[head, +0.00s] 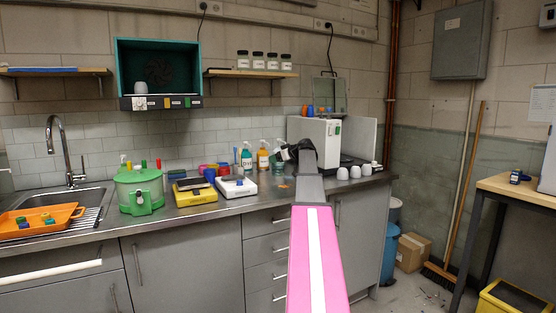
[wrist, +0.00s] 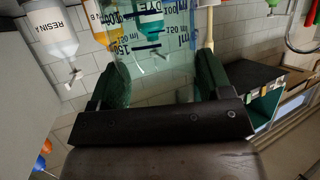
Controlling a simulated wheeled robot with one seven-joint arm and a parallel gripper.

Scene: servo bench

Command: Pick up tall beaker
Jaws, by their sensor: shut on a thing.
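The tall beaker (wrist: 150,62) is clear glass with dark volume marks, seen close up in the wrist view. It stands between the two green finger pads of my gripper (wrist: 163,82), which is shut on it. In the head view my gripper (head: 284,154) is over the back part of the counter, left of the white machine. The beaker is hard to make out there, and I cannot tell whether it touches the counter.
A teal bottle (head: 246,158) and an orange bottle (head: 263,158) stand close by on the left. The white machine (head: 314,140) is close on the right, with several upturned grey cups (head: 355,172) beside it. A white scale (head: 237,187) and a yellow scale (head: 195,193) sit left.

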